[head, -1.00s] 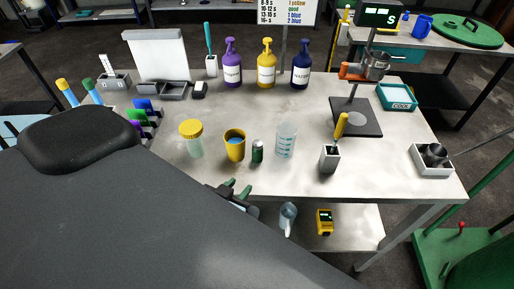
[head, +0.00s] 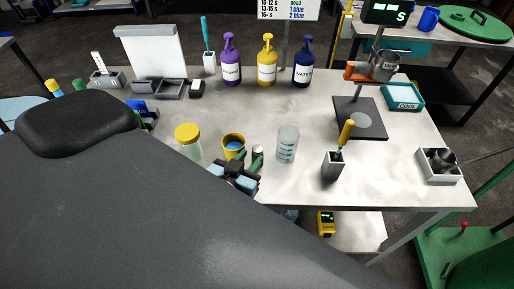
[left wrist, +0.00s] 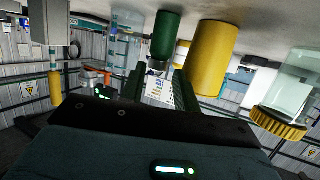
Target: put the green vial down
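The green vial (head: 258,151) has a grey cap and stands on the table, partly hidden by a finger of my left gripper in the head view. My left gripper (head: 249,158) is close in front of it, low over the table's front edge. In the left wrist view, which is upside down, the green vial (left wrist: 167,36) is ahead of the spread fingers of the left gripper (left wrist: 157,88). The fingers look apart, with no clear contact on the vial. My right gripper is not in view.
A yellow cup (head: 233,144) with blue contents and a yellow-lidded jar (head: 188,143) stand left of the vial. A clear beaker (head: 287,146) stands to its right. A grey holder (head: 333,165) with a yellow-handled tool is farther right. The table behind the vial is clear.

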